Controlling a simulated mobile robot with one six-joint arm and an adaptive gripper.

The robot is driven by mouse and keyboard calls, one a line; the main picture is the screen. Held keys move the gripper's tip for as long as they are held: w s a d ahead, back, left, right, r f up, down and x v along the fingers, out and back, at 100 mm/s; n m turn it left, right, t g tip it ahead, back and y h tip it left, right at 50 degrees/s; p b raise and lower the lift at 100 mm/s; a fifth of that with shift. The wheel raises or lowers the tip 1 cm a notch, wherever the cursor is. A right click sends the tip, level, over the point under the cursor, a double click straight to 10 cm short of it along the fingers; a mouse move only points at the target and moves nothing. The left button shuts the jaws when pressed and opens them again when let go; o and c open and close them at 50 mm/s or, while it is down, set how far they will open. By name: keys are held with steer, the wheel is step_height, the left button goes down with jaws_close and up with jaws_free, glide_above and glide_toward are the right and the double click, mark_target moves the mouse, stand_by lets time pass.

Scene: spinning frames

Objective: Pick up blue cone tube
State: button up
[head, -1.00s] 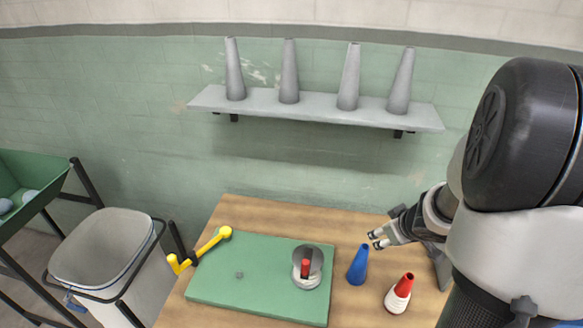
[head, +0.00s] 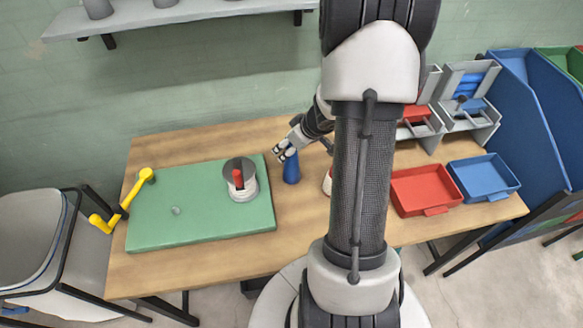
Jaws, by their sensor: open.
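The blue cone tube (head: 291,168) stands upright on the wooden table (head: 200,264), just right of the green board. My gripper (head: 282,154) is open, with its fingertips at the upper part of the blue cone in this view. The fingers partly cover the cone's top. I cannot tell whether they touch it or whether the cone is between them.
A red-and-white cone (head: 327,181) is mostly hidden behind my arm. Red (head: 424,190) and blue (head: 484,177) trays sit at the right.

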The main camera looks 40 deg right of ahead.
steer(key=shift+s+d+b+x, duration=0.1)
steer(key=shift+d+b+x, duration=0.05)
steer(key=shift+b+x, duration=1.1)
steer(key=shift+s+d+b+x, duration=0.1)
steer(key=shift+d+b+x, duration=0.1)
steer(key=shift+b+x, duration=1)
steer(key=shift+w+f+p, duration=0.15)
steer(key=shift+f+p, duration=0.15)
steer(key=shift+p, duration=0.1)
steer(key=shift+c, duration=0.2)
steer(key=c, duration=1.1)
